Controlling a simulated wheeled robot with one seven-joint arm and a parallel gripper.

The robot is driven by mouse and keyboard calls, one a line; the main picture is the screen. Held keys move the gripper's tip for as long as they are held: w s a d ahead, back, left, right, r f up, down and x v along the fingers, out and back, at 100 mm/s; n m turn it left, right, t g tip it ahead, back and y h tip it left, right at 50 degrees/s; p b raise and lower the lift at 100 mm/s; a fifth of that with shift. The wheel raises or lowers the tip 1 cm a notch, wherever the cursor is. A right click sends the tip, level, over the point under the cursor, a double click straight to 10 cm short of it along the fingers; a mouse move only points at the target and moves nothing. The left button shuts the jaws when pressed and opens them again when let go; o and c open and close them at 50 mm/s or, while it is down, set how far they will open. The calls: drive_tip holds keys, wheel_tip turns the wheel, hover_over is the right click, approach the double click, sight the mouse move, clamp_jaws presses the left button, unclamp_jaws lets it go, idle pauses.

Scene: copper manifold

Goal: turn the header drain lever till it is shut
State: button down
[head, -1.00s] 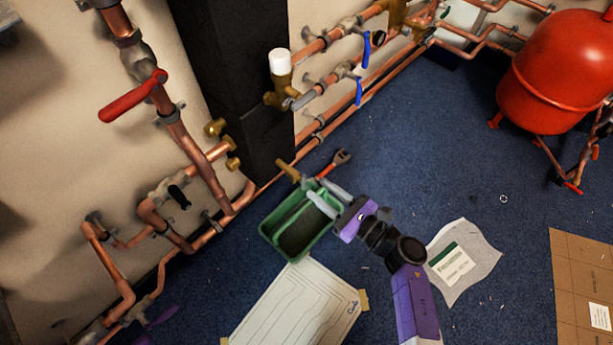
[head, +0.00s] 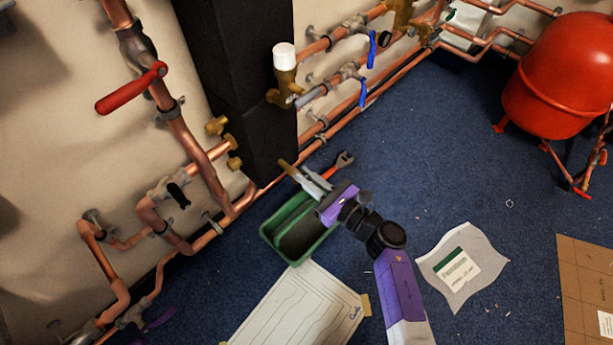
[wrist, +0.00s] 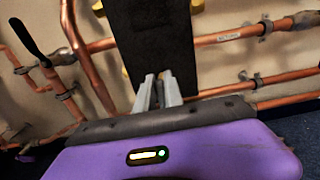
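No readable tag here says which lever is the header drain lever. A red lever (head: 131,88) sits on the thick upright pipe at upper left, slanting across it. A black lever (head: 178,196) is on the lower branch; it also shows at left in the wrist view (wrist: 30,38). A purple lever (head: 160,318) is low at the bottom left. Two blue levers (head: 371,50) (head: 363,93) hang on the pipes beyond the column. My gripper (head: 300,174) is over the green tray, away from the levers. In the wrist view its fingers (wrist: 158,90) are slightly apart, seemingly empty.
A dark column (head: 240,90) stands between the pipe groups. A green tray (head: 330,238) and red-handled wrench (head: 338,163) lie on the blue floor. Paper sheets (head: 290,312) and cardboard (head: 585,275) lie nearer.

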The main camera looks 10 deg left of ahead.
idle(0.4)
drive_tip(key=shift+w+d+f+m+p, duration=0.35)
drive_tip(key=shift+f+m, duration=0.15)
drive_tip(key=shift+m, duration=2.55)
drive_tip(key=shift+w+d+f+m+p, duration=0.2)
drive_tip(key=shift+w+f+m+p, duration=0.2)
drive_tip(key=shift+m, duration=2.7)
drive_tip(key=shift+w+d+f+m+p, duration=0.3)
drive_tip(key=shift+f+m, duration=0.25)
drive_tip(key=shift+m, duration=2.5)
drive_tip(key=shift+f, duration=0.1)
drive_tip(key=c, duration=1.5)
unclamp_jaws()
drive_tip(key=shift+o, duration=0.2)
